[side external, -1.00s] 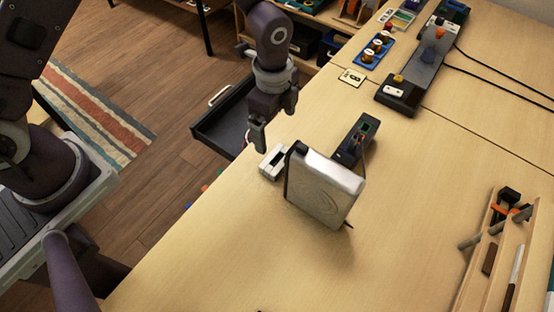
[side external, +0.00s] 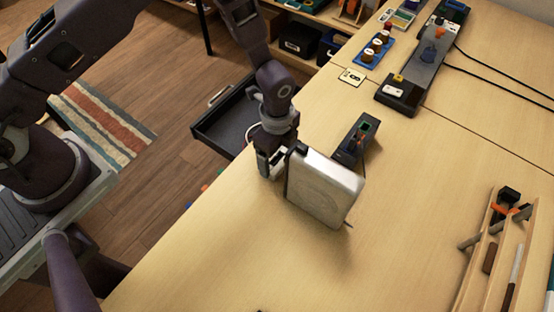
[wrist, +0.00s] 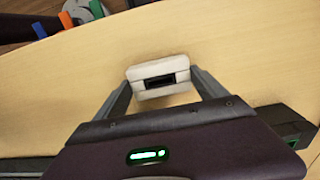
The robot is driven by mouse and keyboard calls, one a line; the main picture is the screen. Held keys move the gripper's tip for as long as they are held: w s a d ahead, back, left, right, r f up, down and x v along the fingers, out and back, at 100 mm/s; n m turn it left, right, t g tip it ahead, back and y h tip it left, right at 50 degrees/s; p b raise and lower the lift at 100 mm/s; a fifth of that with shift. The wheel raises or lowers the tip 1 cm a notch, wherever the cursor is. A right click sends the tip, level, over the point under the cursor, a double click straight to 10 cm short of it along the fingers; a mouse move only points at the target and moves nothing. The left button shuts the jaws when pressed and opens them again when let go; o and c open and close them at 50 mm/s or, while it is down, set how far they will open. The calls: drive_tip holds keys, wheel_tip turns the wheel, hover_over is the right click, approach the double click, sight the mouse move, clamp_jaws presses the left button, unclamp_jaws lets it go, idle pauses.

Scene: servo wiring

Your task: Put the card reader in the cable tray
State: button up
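A wooden holder with tools (side external: 490,255) is at the right. A lettered card (side external: 352,77) lies farther back. The front middle of the table is clear.

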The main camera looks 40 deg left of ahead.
drive_tip(key=c, duration=0.6)
wheel_tip(320, 180, up, 9)
hover_over(236, 126)
wheel_tip(236, 126, down, 7)
wheel_tip(236, 126, down, 10)
drive_tip(key=shift+f, duration=0.2)
